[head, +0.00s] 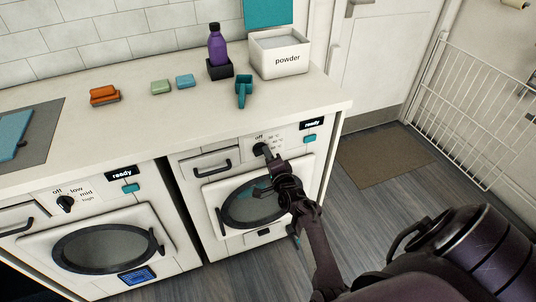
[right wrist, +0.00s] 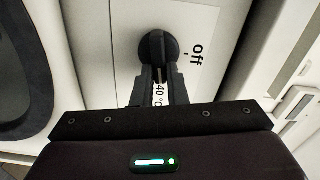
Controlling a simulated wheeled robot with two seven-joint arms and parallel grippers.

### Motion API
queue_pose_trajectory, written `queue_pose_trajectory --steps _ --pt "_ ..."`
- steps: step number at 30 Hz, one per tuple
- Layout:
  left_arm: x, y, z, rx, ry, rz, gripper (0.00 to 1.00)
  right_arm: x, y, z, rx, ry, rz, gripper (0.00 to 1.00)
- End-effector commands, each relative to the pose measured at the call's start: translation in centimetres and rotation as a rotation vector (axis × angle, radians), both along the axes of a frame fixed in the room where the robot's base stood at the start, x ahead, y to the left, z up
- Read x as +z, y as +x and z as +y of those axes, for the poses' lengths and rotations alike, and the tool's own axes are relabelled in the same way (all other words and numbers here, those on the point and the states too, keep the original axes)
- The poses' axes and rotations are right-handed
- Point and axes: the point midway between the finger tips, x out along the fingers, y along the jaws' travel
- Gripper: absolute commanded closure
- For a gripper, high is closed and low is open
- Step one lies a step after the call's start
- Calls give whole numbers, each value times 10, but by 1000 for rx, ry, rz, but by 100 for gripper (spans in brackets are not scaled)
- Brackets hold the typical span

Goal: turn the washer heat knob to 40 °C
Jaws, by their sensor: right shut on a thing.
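The washer (head: 213,168) is the right-hand white machine under the counter, with temperature markings on its panel. Its dark round heat knob (head: 260,149) sits beside the printed "off" and °C marks. My left gripper is not in view.
A second machine (head: 101,262) with an off/low/mid/high knob (head: 65,203) stands at left. The counter holds a powder box (head: 279,62), a purple bottle (head: 217,46), a teal scoop (head: 243,88) and sponges (head: 104,95). The washer door (head: 225,232) is below the knob; a mat (head: 384,157) lies right.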

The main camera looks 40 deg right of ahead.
Motion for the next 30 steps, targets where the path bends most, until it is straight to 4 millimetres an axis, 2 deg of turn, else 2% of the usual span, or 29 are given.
queue_pose_trajectory --steps 15,16,20,21,30 --pt "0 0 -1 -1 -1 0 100 -1 0 0 0 18 -2 100" --pt "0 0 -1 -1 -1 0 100 -1 0 0 0 18 -2 85" --pt "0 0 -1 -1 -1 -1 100 -1 0 0 0 17 -3 68" --pt "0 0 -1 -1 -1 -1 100 -1 0 0 0 17 -3 65" --pt "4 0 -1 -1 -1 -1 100 0 -3 1 0 17 -2 65"
